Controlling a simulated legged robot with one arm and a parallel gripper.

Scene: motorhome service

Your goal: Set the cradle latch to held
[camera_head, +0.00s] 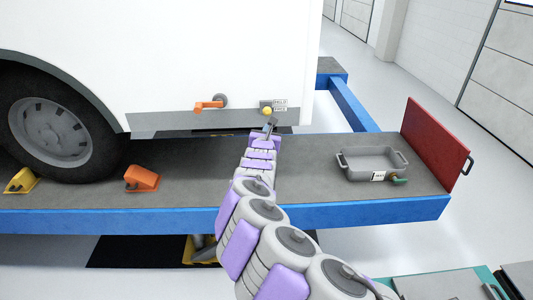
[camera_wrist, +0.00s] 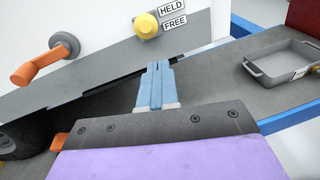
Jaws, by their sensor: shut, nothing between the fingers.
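The cradle latch shows as a yellow round knob (camera_head: 267,111) on the grey strip low on the white vehicle wall. It also shows in the wrist view (camera_wrist: 147,25). A HELD label (camera_wrist: 172,14) and a FREE label (camera_wrist: 174,23) sit just right of it, HELD above FREE. I cannot tell for certain which label the knob is set to. My gripper (camera_wrist: 160,65) has its blue fingers together with nothing between them. It points at the wall just below the knob, apart from it in the wrist view. It also shows in the head view (camera_head: 270,123).
An orange crank handle (camera_wrist: 36,66) is left of the knob on the same strip. A grey tray (camera_head: 372,163) and an upright red panel (camera_head: 436,147) stand right on the platform (camera_head: 300,180). Orange (camera_head: 142,178) and yellow (camera_head: 21,181) chocks sit by the wheel (camera_head: 50,130).

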